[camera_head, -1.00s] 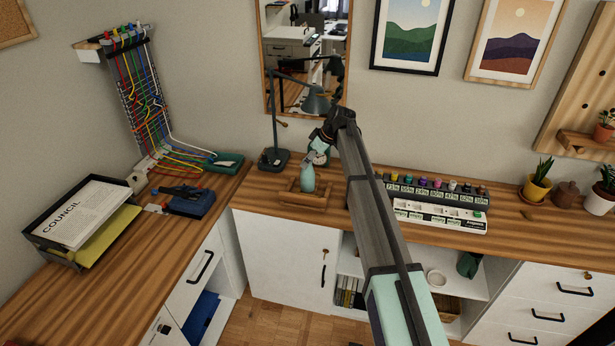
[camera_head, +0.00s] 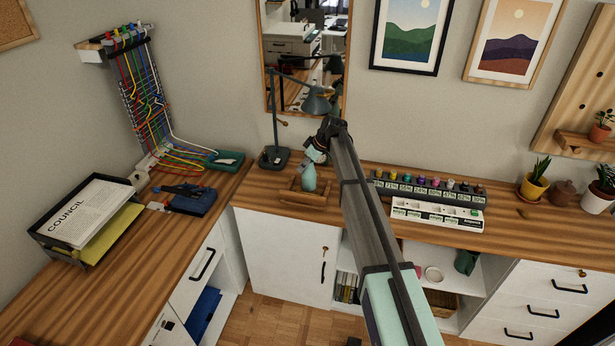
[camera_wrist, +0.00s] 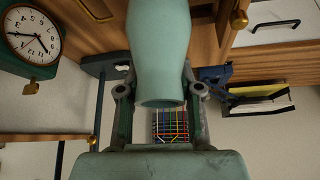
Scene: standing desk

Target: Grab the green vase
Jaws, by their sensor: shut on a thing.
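The green vase (camera_head: 309,178) is pale green and stands upright at the small wooden tray (camera_head: 303,198) on the desk, below the lamp. It also shows large in the wrist view (camera_wrist: 160,50), with its open mouth toward the camera. My gripper (camera_head: 313,158) reaches the top of the vase from above. In the wrist view my gripper (camera_wrist: 160,92) has a finger on each side of the vase's neck and is shut on it. The vase's base is cut off in the wrist view.
A dark desk lamp (camera_head: 275,155) stands just left of the vase. A clock (camera_wrist: 33,35) is close by in the wrist view. A mirror (camera_head: 306,60) hangs behind.

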